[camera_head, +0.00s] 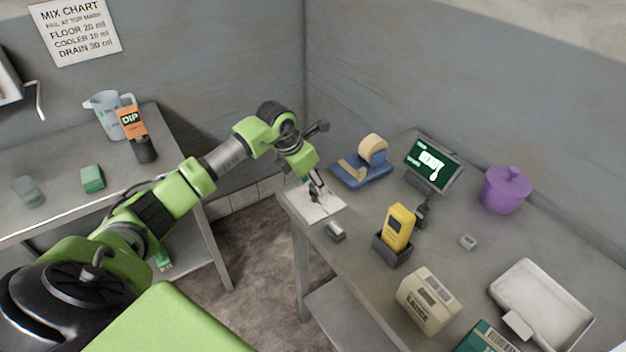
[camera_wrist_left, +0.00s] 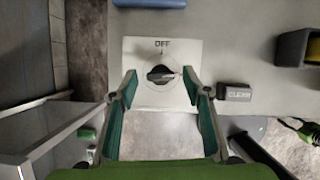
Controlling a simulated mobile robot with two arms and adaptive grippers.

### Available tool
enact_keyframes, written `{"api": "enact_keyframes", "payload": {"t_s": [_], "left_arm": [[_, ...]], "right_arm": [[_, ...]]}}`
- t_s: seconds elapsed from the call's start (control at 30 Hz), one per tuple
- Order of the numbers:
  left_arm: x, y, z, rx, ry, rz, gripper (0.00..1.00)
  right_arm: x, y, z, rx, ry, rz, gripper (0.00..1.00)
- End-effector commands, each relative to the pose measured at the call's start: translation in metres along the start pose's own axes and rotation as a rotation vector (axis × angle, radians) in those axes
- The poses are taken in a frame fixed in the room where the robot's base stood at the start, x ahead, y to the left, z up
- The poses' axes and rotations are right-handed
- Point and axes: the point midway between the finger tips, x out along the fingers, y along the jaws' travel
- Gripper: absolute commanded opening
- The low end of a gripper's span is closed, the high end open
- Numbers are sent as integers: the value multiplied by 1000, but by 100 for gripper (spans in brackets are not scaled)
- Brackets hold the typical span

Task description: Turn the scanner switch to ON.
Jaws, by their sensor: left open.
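The switch is a white plate (camera_wrist_left: 135,48) with a round black knob (camera_wrist_left: 160,75) on the table's near left corner. OFF is printed at the plate's top edge in the left wrist view. A reddish mark on the knob is toward the right; I cannot read an ON label. In the head view the plate (camera_head: 327,211) is partly covered by my left gripper (camera_head: 318,190). That gripper, also in the left wrist view (camera_wrist_left: 158,82), is open, with its fingers on either side of the knob. I cannot tell whether they touch it. My right gripper is not in view.
A yellow scanner (camera_head: 398,227) stands in a dark holder (camera_head: 392,250). A green-screened display (camera_head: 432,162), a purple pot (camera_head: 505,190) and a white tray (camera_head: 580,310) are farther right.

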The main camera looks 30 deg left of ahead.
Motion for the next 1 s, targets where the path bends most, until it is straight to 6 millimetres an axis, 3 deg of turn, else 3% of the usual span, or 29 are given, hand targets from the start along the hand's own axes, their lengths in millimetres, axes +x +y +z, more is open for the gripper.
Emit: {"api": "enact_keyframes", "payload": {"t_s": [0.37, 0.4, 0.53, 0.57, 1.0], "left_arm": [[9, 0, 0, 1, 0, 0, 44], [9, 0, 0, 1, 0, 0, 42], [8, 0, 0, 1, 0, 0, 8], [8, 0, 0, 1, 0, 0, 6], [9, 1, 0, 121, -2, -49, 6]], "right_arm": [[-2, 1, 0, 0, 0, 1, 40], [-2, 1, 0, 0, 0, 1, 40], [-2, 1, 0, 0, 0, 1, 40], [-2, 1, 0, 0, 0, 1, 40], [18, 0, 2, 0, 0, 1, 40]]}}
